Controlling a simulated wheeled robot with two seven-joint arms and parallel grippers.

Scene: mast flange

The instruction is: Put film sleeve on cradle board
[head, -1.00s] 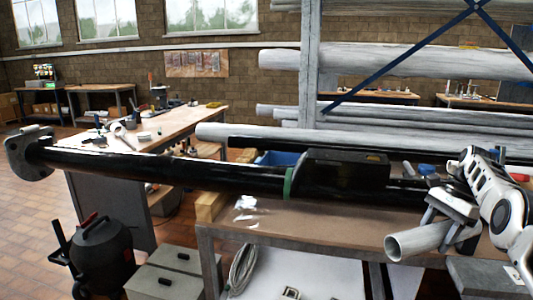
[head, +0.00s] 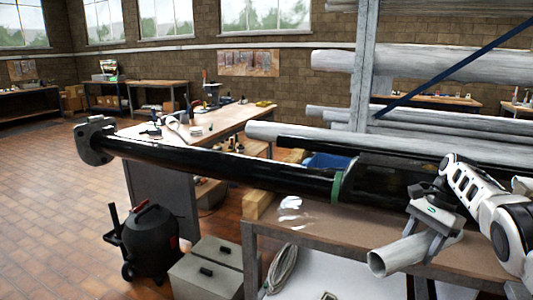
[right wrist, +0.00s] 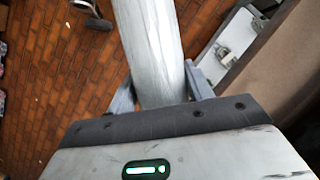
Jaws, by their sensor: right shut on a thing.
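A hollow pale grey tube, which I take as the film sleeve (head: 393,258), is in my right gripper (head: 432,232) at the right of the head view. The gripper is shut around it, in front of the bench edge. In the right wrist view the sleeve (right wrist: 152,45) extends away between the fingers (right wrist: 158,90), with brick-like floor tiles beyond. A long black mast (head: 220,167) with a green band (head: 338,186) lies behind it, with a grey flange (head: 95,140) at its far left end. I cannot clearly pick out the cradle board. My left gripper is out of view.
A brown-topped bench (head: 330,222) stands under the mast, with crumpled clear film (head: 290,203) and a wooden block (head: 258,205) on its left part. Open floor lies at left.

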